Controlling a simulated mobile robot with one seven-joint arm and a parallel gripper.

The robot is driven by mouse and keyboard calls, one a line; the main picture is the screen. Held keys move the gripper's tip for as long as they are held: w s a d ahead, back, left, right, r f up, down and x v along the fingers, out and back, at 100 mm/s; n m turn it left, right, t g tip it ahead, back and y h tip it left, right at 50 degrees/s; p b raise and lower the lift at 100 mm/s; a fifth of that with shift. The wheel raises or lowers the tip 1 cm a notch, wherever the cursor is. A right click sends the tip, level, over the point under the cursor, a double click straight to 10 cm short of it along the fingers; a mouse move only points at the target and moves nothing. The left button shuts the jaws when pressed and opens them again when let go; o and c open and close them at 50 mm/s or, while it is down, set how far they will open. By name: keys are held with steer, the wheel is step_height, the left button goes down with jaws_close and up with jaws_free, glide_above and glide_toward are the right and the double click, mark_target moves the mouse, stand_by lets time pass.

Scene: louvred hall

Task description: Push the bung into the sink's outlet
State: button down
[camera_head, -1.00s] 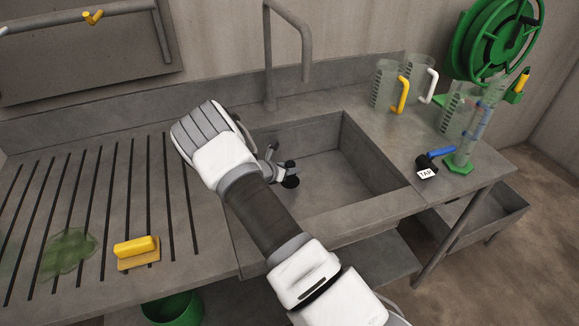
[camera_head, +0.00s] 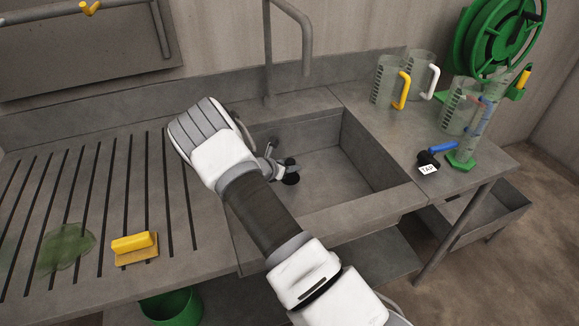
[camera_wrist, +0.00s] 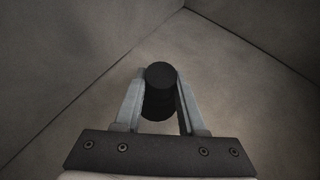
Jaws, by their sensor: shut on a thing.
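The black bung (camera_head: 291,178) is between the fingers of my gripper (camera_head: 284,168), inside the sink (camera_head: 340,155). In the wrist view the bung (camera_wrist: 160,76) is a dark round cylinder, and the two grey fingers of my gripper (camera_wrist: 161,98) are shut on its sides. The sink floor (camera_wrist: 215,65) and two walls show beyond it. My arm covers the sink's left part in the head view. The outlet is hidden in both views. Whether the bung touches the sink floor I cannot tell.
A grey tap (camera_head: 290,25) arches behind the sink. Clear jugs (camera_head: 389,80), a measuring cylinder (camera_head: 468,130) and a tagged black-and-blue thing (camera_head: 428,160) stand right. The sink's right side is clear.

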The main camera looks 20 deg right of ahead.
mark_target(288, 163)
steer(key=shift+f, duration=0.15)
steer(key=shift+f+b, duration=1.3)
steer(key=shift+b, duration=0.1)
steer(key=shift+c, duration=2.1)
jaws_free()
steer(key=shift+s+a+r+p, duration=0.4)
steer(key=shift+r+p, duration=0.3)
steer(key=shift+r, duration=0.35)
steer(key=shift+s+a+r+p, duration=0.25)
steer(key=shift+a+r+p, duration=0.4)
steer(key=shift+r, duration=0.4)
steer(key=shift+s+a+r+p, duration=0.35)
steer(key=shift+r+p, duration=0.4)
steer(key=shift+r, duration=0.3)
steer(key=shift+f, duration=0.1)
